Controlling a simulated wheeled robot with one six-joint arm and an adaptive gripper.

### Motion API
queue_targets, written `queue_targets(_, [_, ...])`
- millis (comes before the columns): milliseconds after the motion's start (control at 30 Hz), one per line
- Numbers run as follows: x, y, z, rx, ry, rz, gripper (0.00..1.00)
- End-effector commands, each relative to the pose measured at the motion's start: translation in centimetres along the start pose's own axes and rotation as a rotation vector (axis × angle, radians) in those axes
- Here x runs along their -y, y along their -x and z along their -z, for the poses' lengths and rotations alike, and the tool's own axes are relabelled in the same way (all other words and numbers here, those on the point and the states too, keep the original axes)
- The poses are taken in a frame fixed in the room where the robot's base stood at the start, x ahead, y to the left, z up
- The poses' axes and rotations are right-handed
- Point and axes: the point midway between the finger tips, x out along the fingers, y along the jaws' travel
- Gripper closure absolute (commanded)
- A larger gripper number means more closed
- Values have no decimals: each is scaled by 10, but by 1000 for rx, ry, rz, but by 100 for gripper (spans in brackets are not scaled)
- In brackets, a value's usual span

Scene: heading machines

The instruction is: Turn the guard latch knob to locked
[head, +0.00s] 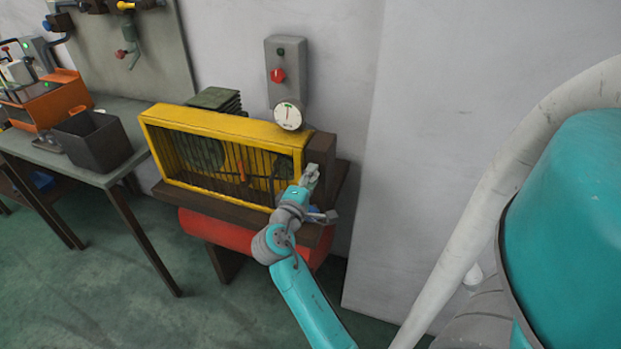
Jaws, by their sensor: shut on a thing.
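The yellow guard (225,122) with dark vertical bars stands over the machine in the middle of the head view. A dark brown post (322,150) stands at its right end. My gripper (312,172) is at this right end, in front of the post, with the teal wrist just below it. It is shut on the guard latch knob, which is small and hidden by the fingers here. I cannot tell which way the knob points.
A red tank (205,228) lies under the machine. At left, a bench (105,172) holds a dark bin (100,140). The floor in front is clear.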

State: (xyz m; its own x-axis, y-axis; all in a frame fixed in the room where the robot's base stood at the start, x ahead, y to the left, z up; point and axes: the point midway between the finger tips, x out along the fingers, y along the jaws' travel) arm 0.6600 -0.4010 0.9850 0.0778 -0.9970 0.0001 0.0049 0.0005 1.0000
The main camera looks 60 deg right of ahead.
Motion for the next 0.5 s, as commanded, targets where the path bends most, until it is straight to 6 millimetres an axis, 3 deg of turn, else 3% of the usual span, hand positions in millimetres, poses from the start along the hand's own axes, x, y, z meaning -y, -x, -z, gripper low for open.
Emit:
queue_targets(433, [1, 0, 1, -2, 11, 1, 95])
queue_targets(467, [1, 0, 1, -2, 11, 1, 58])
queue_targets(500, [1, 0, 1, -2, 11, 1, 48])
